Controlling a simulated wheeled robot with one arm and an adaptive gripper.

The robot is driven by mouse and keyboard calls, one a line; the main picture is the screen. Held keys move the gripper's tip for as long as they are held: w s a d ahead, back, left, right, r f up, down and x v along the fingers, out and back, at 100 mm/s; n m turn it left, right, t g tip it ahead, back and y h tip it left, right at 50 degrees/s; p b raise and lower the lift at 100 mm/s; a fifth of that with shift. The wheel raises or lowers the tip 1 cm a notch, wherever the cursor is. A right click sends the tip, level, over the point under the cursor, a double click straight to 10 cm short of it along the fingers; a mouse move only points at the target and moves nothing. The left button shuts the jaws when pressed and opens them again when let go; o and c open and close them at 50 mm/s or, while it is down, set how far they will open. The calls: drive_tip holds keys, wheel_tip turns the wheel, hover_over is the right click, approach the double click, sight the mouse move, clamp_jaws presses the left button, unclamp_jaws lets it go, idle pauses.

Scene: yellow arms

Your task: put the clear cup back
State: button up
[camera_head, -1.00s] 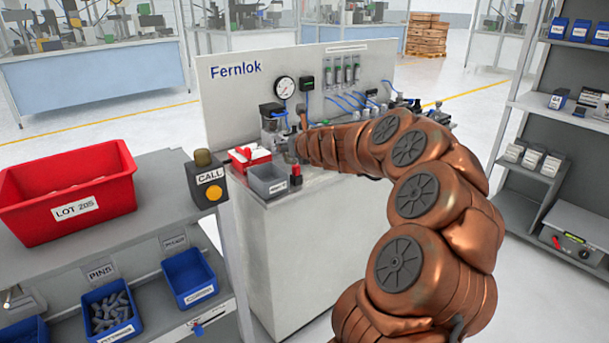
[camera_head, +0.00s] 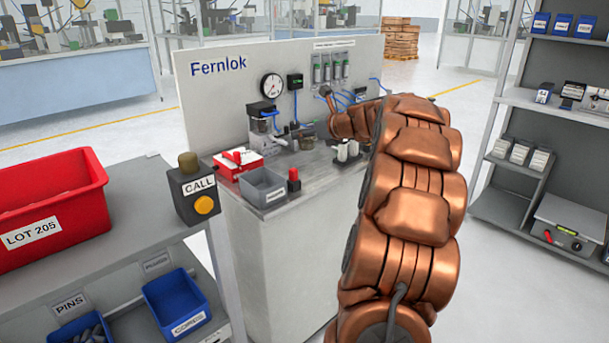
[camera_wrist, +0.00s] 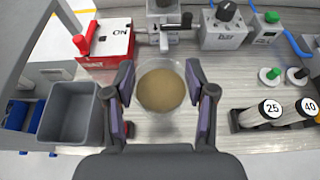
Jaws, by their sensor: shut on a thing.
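In the wrist view the clear cup (camera_wrist: 161,88) sits between the two fingers of my gripper (camera_wrist: 160,86), seen from above. The fingers are shut on its sides. A round brown area fills most of its clear rim; I cannot tell if this is inside the cup or under it. The cup is just in front of a grey fitting (camera_wrist: 166,18) on the bench. In the head view I cannot make out my fingers or the held cup.
The metal bench top (camera_head: 325,162) carries a red box (camera_head: 237,163), a grey bin (camera_head: 262,188), a red-topped button (camera_head: 293,180) and a fitting with a clear bowl (camera_head: 262,127). Posts marked 25 (camera_wrist: 270,110) and 40 (camera_wrist: 308,106) stand on the right. A Fernlok panel (camera_head: 220,100) rises behind.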

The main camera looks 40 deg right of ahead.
sight(314, 149)
drive_tip(key=f, duration=0.2)
drive_tip(key=f+b, duration=0.1)
drive_tip(key=f, duration=0.2)
drive_tip(key=shift+s+d+f, duration=0.25)
drive_tip(key=shift+d+f, duration=0.1)
drive_tip(key=shift+f, duration=0.05)
drive_tip(key=shift+f+b, duration=0.65)
drive_tip(key=shift+f, duration=1.1)
drive_tip(key=shift+f, duration=0.1)
drive_tip(key=o, duration=0.9)
drive_tip(key=shift+s+r, duration=0.25)
drive_tip(key=shift+s, duration=0.05)
drive_tip(key=p+v, duration=0.1)
drive_tip(key=v, duration=1)
drive_tip(key=shift+s+a+p, duration=0.15)
drive_tip(key=shift+p, duration=0.15)
